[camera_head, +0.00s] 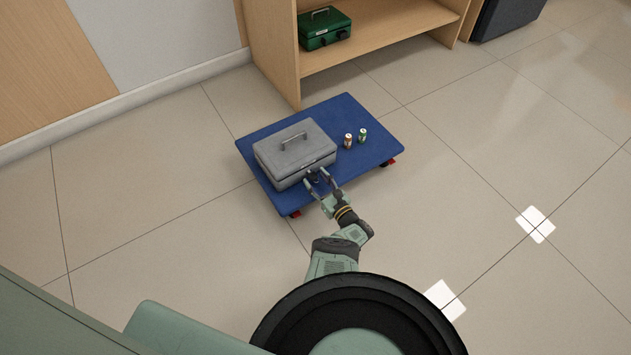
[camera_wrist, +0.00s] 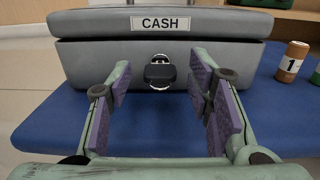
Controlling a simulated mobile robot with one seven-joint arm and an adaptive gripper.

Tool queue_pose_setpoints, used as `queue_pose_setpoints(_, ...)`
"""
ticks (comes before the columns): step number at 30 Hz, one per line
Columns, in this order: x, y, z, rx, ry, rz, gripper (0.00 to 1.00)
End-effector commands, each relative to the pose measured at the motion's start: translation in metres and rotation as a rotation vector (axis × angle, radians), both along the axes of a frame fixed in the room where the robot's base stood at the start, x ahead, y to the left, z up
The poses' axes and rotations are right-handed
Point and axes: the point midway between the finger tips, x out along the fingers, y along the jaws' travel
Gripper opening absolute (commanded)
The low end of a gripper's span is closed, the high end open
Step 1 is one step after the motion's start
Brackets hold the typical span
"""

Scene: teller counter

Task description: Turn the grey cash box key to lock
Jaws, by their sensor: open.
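The grey cash box (camera_head: 293,153) sits closed on a blue wheeled platform (camera_head: 368,131), its handle on top. In the wrist view its front (camera_wrist: 100,60) faces me, with a "CASH" label (camera_wrist: 160,23) on the lid. A dark key (camera_wrist: 160,72) stands out from the lock in the middle of the front, its bow looking roughly level. My gripper (camera_head: 319,182) is at the box's front. In the wrist view the open gripper (camera_wrist: 160,92) has one purple pad on each side of the key, with clear gaps and no contact seen.
Two small labelled cylinders, one brown (camera_head: 348,140) and one green (camera_head: 363,135), stand on the platform right of the box. A green cash box (camera_head: 325,28) sits on a wooden shelf (camera_head: 380,45) behind. The tiled floor at right is clear.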

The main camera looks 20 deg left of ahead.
Motion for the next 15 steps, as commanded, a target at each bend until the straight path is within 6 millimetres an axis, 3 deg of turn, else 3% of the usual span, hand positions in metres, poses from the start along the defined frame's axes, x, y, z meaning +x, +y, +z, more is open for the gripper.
queue_pose_setpoints(12, 0.0059, 0.0079, 0.0004, -0.001, 0.001, 0.000, 0.47)
queue_pose_setpoints(15, 0.0059, 0.0077, 0.0004, -0.001, 0.001, 0.000, 0.40)
